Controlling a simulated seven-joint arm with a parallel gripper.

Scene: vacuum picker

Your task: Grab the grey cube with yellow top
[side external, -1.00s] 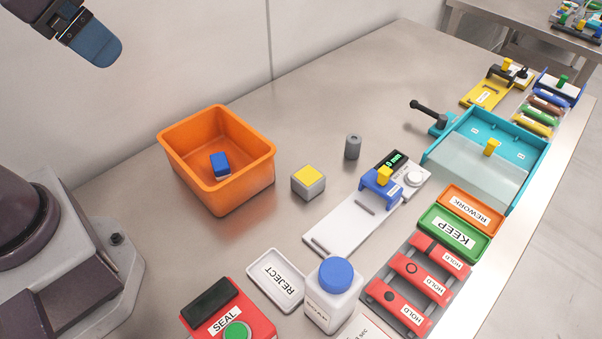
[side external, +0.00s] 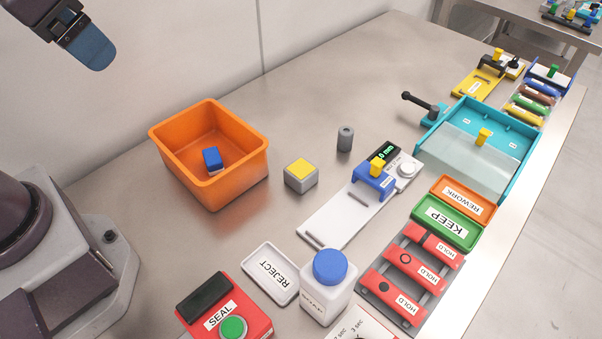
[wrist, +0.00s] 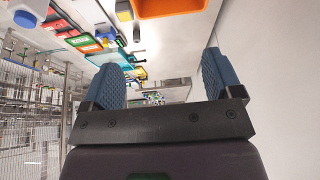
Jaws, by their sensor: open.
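The grey cube with a yellow top (side external: 301,177) sits on the metal table, just right of the orange bin. It also shows near the top of the wrist view (wrist: 124,11), partly cut off by the frame edge. My gripper (side external: 92,48) is high at the upper left in the side external view, well above the table and far from the cube. In the wrist view my gripper (wrist: 165,80) has its two blue fingers wide apart with nothing between them.
The orange bin (side external: 256,168) holds a blue block (side external: 212,158). A grey cylinder (side external: 345,139) stands behind the cube; a white gauge plate (side external: 325,228) lies to its right. The REJECT tray (side external: 270,272), bottle (side external: 327,290) and SEAL box (side external: 245,311) are in front.

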